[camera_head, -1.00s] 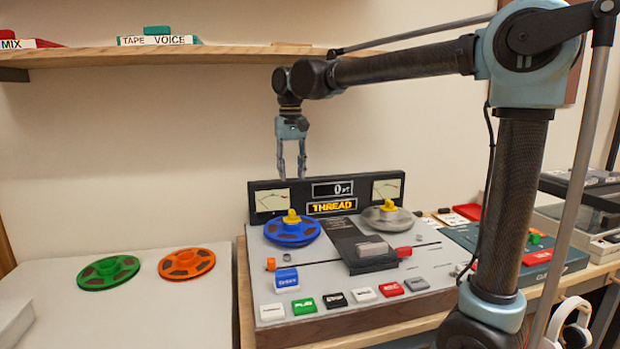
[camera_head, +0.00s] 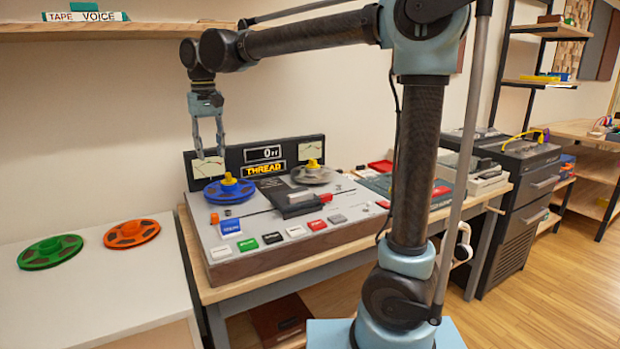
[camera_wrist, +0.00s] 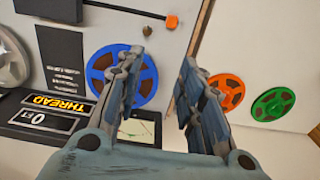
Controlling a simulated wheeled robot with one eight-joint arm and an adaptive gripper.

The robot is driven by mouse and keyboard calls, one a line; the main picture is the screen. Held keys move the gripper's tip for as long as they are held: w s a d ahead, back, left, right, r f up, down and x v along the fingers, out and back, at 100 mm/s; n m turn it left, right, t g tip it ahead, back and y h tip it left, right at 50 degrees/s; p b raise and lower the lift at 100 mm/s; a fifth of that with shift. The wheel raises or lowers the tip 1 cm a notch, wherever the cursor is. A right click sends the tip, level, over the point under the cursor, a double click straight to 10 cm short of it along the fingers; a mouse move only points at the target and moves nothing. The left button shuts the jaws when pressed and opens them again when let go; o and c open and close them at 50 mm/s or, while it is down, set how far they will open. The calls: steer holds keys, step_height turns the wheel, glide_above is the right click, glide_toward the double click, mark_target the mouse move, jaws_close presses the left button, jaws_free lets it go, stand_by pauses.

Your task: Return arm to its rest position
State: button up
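My gripper (camera_head: 209,155) hangs pointing down at the end of my raised arm, above the back left of the tape machine (camera_head: 262,215). Its two fingers are apart with nothing between them, as the wrist view (camera_wrist: 165,85) also shows. It touches nothing that I can see. The tape machine carries a blue reel (camera_head: 229,191) on its left and a grey reel (camera_head: 312,175) on its right, each with a yellow hub piece. Its display reads THREAD (camera_head: 265,169).
A green reel (camera_head: 50,251) and an orange reel (camera_head: 131,233) lie on the white table at left. A shelf (camera_head: 120,31) with a TAPE VOICE box runs along the wall, above and left of my gripper. Open wooden floor (camera_head: 540,300) lies at right.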

steer(key=d+f+m, duration=0.1)
steer(key=d+f, duration=0.3)
steer(key=d, duration=1)
steer(key=d+f+m, duration=0.2)
steer(key=d+f, duration=0.2)
steer(key=d, duration=1.1)
steer(key=s+d+f+m+t, duration=0.1)
steer(key=s+d+f, duration=0.5)
steer(key=d+f, duration=0.2)
steer(key=s+d+f+m+t, duration=0.1)
steer(key=s+d+f, duration=0.6)
steer(key=d+f, duration=0.2)
steer(key=shift+d+f, duration=0.3)
steer(key=shift+f, duration=0.6)
